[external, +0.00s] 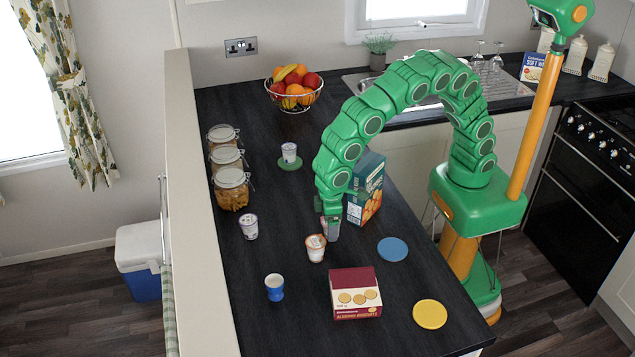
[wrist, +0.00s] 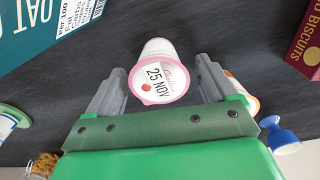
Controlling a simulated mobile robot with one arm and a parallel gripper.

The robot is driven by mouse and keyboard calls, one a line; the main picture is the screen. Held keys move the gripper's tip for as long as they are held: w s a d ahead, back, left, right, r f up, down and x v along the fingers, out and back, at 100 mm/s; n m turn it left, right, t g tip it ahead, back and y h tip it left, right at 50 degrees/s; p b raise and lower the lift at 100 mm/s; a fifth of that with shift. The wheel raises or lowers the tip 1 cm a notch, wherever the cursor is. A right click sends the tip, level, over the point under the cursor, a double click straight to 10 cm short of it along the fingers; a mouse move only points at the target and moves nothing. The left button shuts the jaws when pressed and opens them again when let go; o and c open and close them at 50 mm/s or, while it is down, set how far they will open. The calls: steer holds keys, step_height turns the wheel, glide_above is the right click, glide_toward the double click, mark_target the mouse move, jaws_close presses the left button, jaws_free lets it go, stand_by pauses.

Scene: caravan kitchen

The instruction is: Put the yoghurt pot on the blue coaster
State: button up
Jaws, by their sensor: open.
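A yoghurt pot with a pink rim and a "25 NOV" lid (wrist: 163,82) is between the fingers of my open gripper (wrist: 157,88), with dark gaps on both sides. In the external view my gripper (external: 331,229) is low over the worktop and largely hides this pot. An orange-toned pot (external: 316,248) stands just in front of the gripper; its edge shows behind the right finger in the wrist view (wrist: 253,104). Another pot (external: 249,226) stands further left, and one (external: 289,151) is on the green coaster (external: 290,164). The blue coaster (external: 393,249) lies bare, right of my gripper.
A cracker box (external: 367,188) stands close behind my gripper. A biscuit box (external: 355,293) and a blue egg cup (external: 275,287) are in front. A yellow coaster (external: 430,314) is at front right. Jars (external: 231,189) line the left edge; a fruit bowl (external: 294,94) is at the back.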

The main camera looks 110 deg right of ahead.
steer(key=c, duration=1.2)
steer(key=shift+o, duration=0.2)
steer(key=shift+r, duration=0.1)
